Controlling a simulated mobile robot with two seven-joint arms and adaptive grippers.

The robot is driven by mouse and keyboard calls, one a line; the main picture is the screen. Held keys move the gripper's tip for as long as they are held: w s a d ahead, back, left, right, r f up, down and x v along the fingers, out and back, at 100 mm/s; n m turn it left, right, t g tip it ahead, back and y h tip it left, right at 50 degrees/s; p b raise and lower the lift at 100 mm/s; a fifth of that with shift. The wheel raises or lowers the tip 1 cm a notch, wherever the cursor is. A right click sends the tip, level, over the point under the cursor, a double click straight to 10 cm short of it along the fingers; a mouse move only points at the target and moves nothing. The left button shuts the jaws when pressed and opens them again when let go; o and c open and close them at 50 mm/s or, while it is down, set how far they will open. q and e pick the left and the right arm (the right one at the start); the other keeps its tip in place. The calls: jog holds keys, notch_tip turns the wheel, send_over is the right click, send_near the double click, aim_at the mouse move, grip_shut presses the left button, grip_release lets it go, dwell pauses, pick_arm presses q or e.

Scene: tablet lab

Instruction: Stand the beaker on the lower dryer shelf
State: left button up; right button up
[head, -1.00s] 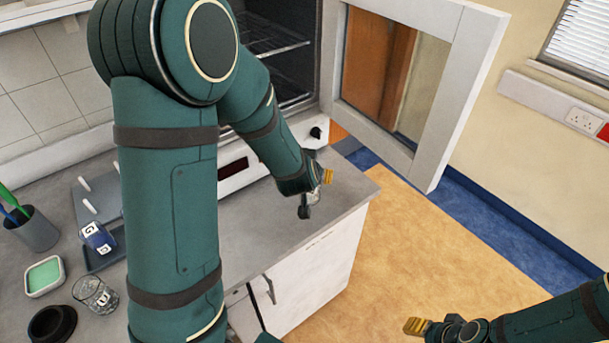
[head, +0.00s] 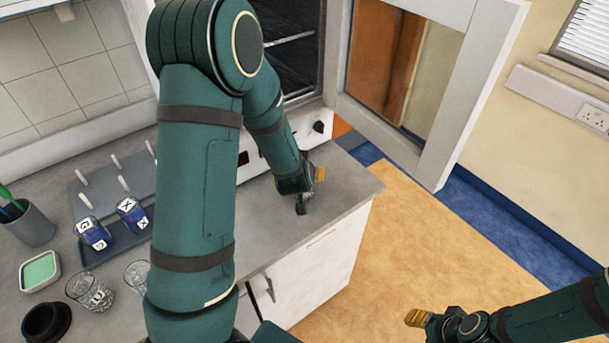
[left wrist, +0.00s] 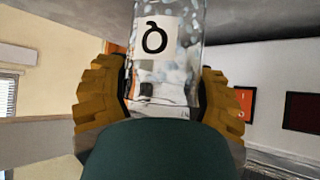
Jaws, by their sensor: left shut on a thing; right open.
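A clear glass beaker with a black letter on a white label (left wrist: 158,50) is between the yellow fingers of my left gripper (left wrist: 160,95) in the left wrist view. That gripper is shut on it. In the head view my left gripper (head: 308,188) is over the front right of the bench, before the dryer, and I cannot make out the beaker there. The dryer (head: 292,45) stands open with dark wire shelves inside. My arm hides part of it, and I cannot clearly see the lower shelf. My right gripper (head: 425,319) is open and empty at the lower right, over the floor.
The dryer door (head: 447,130) is swung open to the right. Two glass beakers (head: 90,292), blue lettered containers (head: 92,234), a pegged rack (head: 90,190), a green-filled dish (head: 40,270), a pen cup (head: 32,226) and a black round thing (head: 47,322) stand at the bench's left.

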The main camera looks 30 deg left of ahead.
pick_arm(q)
jog(key=shift+w+f, duration=0.1)
jog(key=shift+f, duration=0.4)
jog(key=shift+f, duration=0.1)
jog(key=o, duration=1.3)
jog(key=shift+o, duration=0.2)
